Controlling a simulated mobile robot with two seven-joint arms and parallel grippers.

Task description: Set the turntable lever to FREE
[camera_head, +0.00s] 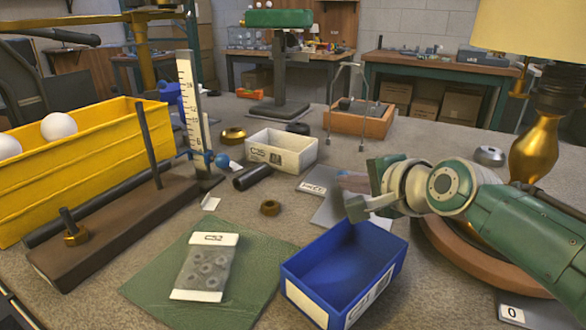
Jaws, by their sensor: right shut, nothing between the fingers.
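The round brown turntable (462,262) sits at the right, under a brass lamp body (535,150) with a cream shade (530,35). My green right arm crosses in front of it and hides much of its top and rim. I cannot make out the lever or its FREE mark. My right gripper (356,208) is shut and empty, above the table just behind the blue bin and left of the turntable. My left gripper is not in view.
An open blue bin (335,265) stands in front of my right gripper. A bag of rings (205,268) lies on a green mat (145,285). A yellow crate (90,130) and a wooden stand (110,225) fill the left. A card marked 0 (512,312) lies at front right.

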